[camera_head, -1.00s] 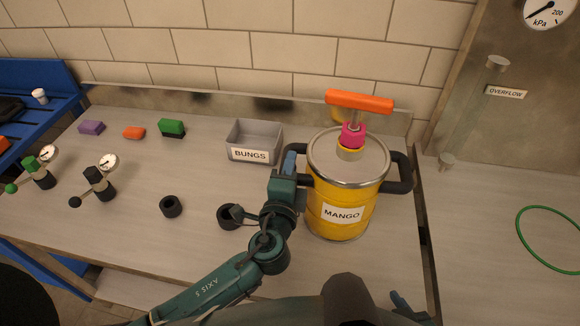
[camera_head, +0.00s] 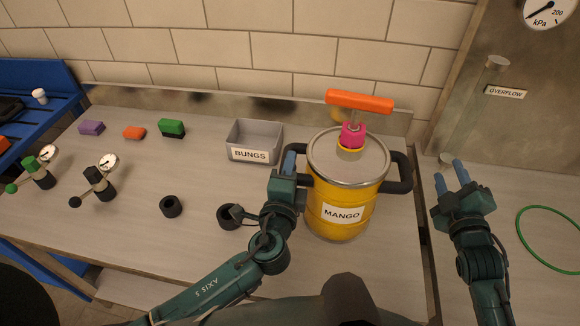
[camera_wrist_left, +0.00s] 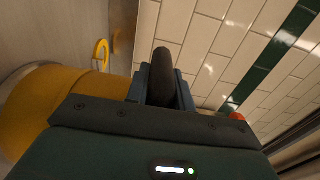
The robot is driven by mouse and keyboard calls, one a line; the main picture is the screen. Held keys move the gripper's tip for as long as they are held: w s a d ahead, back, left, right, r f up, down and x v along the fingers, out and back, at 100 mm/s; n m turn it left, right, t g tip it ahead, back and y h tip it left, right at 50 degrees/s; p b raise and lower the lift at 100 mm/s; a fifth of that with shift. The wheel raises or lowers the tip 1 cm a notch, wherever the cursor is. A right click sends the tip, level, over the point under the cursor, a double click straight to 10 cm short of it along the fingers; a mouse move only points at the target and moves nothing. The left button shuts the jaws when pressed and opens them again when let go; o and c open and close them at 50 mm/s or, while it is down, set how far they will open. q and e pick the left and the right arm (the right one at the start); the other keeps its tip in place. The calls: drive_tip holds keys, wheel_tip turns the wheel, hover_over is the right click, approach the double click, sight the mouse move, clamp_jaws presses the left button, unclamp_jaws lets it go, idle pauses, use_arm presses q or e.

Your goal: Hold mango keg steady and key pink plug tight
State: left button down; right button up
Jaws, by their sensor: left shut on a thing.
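The yellow mango keg (camera_head: 335,218) stands upright on the bench, its label facing me; its side also shows in the left wrist view (camera_wrist_left: 35,115). The pink plug (camera_head: 352,135) sits upright in the yellow-rimmed opening on the keg's lid. A key with an orange T-handle (camera_head: 360,101) stands on the plug. My left gripper (camera_head: 288,165) is shut on the keg's left black handle; the handle (camera_wrist_left: 163,75) shows between its fingers in the left wrist view. My right gripper (camera_head: 448,172) is open and empty, right of the keg and apart from it.
A grey BUNGS bin (camera_head: 254,157) stands behind and left of the keg. Black rings (camera_head: 171,206), coloured blocks (camera_head: 172,127) and small gauge fittings (camera_head: 103,185) lie further left. A green hoop (camera_head: 548,240) is at right.

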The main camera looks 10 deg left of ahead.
drive_tip(key=w+a+r+n+y, duration=0.45)
drive_tip(key=r+n, duration=0.25)
drive_tip(key=n, duration=0.2)
drive_tip(key=w+a+r+n+y, duration=0.4)
drive_tip(key=w+r+n+y, duration=0.2)
drive_tip(key=r+n, duration=0.15)
drive_tip(key=a+r+n+g+y, duration=0.45)
drive_tip(key=a+n+g, duration=0.35)
drive_tip(key=a+n, duration=0.25)
drive_tip(key=s+a+r+n+g+h, duration=0.25)
drive_tip(key=s+a+n+g, duration=0.35)
drive_tip(key=a+n+g, duration=0.45)
wheel_tip(320, 180, up, 6)
drive_tip(key=h, duration=1.4)
hover_over(360, 96)
drive_tip(key=shift+n, duration=0.45)
drive_tip(key=shift+w+f, duration=0.1)
drive_tip(key=shift+f, duration=4.25)
drive_tip(key=shift+c, duration=0.5)
